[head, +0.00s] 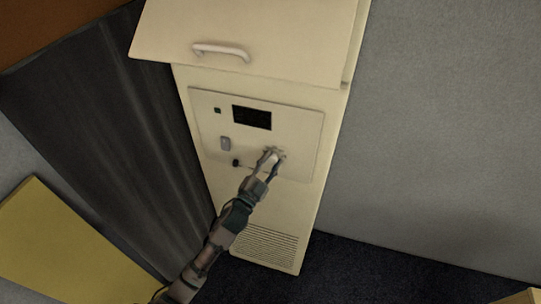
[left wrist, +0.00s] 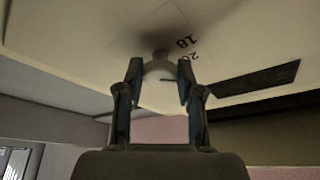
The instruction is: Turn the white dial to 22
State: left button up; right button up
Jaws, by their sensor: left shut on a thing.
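The white dial (left wrist: 160,72) sits on the front panel (head: 301,129) of a cream cabinet. My left gripper (left wrist: 158,84) is shut on the dial, with one finger on each side of it in the left wrist view. In the head view the left gripper (head: 272,157) reaches up to the lower right of the panel and mostly covers the dial. The printed numbers 18 and 20 (left wrist: 190,48) show to the right of the dial in the left wrist view. A dark line shows on the dial face. I cannot tell which number it indicates. My right gripper is not in view.
A handled door (head: 245,28) juts out above. A dark curtain-like surface (head: 100,140) stands left; a grey wall (head: 440,130) is right.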

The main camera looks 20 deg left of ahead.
pick_arm(q)
jog(key=m+p, duration=0.1)
jog(key=m+g+h+p, duration=0.1)
jog(key=m+p, duration=0.1)
jog(key=shift+r+m, duration=0.2)
jog(key=shift+m, duration=0.1)
jog(key=shift+f+m+g+p, duration=0.1)
jog(key=shift+m+g+p, duration=0.35)
jog(key=shift+m, duration=0.55)
jog(key=shift+f+m+g+p, duration=0.1)
jog(key=shift+m+g+p, duration=0.25)
jog(key=shift+m, duration=0.55)
jog(key=shift+f+m+g, duration=0.2)
jog(key=shift+m+g, duration=0.5)
jog(key=shift+m, duration=1)
jog(key=shift+s, duration=0.1)
jog(key=o, duration=1.1)
jog(key=shift+r, duration=0.1)
